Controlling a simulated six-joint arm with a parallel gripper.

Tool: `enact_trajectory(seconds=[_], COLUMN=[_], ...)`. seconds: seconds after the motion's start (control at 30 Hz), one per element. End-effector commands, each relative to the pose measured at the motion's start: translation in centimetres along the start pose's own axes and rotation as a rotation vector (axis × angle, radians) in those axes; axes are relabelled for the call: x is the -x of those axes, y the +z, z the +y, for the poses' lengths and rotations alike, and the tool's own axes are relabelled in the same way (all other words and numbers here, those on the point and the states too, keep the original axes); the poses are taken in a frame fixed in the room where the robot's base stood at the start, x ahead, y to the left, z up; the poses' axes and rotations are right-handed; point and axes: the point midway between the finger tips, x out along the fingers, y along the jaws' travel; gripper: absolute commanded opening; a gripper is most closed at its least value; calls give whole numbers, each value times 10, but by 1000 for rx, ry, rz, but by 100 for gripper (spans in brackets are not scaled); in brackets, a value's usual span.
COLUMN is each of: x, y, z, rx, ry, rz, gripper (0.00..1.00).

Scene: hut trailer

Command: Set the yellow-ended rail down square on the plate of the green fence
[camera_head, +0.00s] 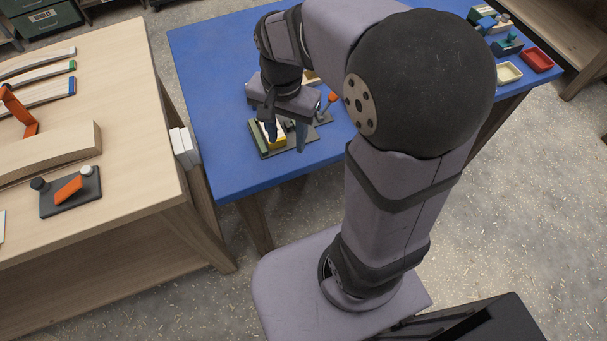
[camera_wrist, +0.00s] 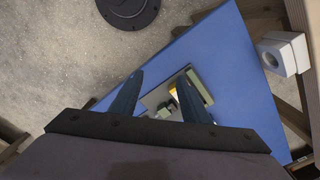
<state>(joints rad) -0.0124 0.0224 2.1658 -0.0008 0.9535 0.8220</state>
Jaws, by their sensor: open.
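The yellow-ended rail (camera_head: 279,143) is mostly hidden by my gripper; its yellow end shows beside the green fence (camera_head: 257,139), over the dark plate (camera_head: 301,145) on the blue table. In the wrist view, a bit of the rail's yellow (camera_wrist: 174,88) shows close beside the green fence (camera_wrist: 199,86). I cannot tell whether the rail lies fully flat or square. My gripper (camera_head: 286,134) points down over the plate, its two dark fingers apart, one on each side of the yellow end in the head view. The wrist view also shows the fingers of my gripper (camera_wrist: 163,72) spread.
An orange-red handle (camera_head: 331,97) stands at the plate's far right. The wooden bench (camera_head: 130,90) at left holds several rails and a dark fixture (camera_head: 70,192) with an orange lever. A cream tray (camera_head: 508,73) and a red tray (camera_head: 537,60) sit at the table's far right.

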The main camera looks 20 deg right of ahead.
Motion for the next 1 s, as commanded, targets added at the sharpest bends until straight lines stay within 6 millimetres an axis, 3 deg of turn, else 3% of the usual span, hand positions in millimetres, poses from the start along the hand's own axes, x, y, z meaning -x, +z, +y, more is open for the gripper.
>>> enact_trajectory(seconds=[0.2, 0.4, 0.87, 1.0], x=[-33, -50, -56, -47], y=[34, 53, 59, 58], z=[39, 61, 67, 67], rx=[459, 726, 816, 815], ry=[2, 0, 0, 0], rz=[-2, 1, 1, 1], gripper=[42, 42, 42, 42])
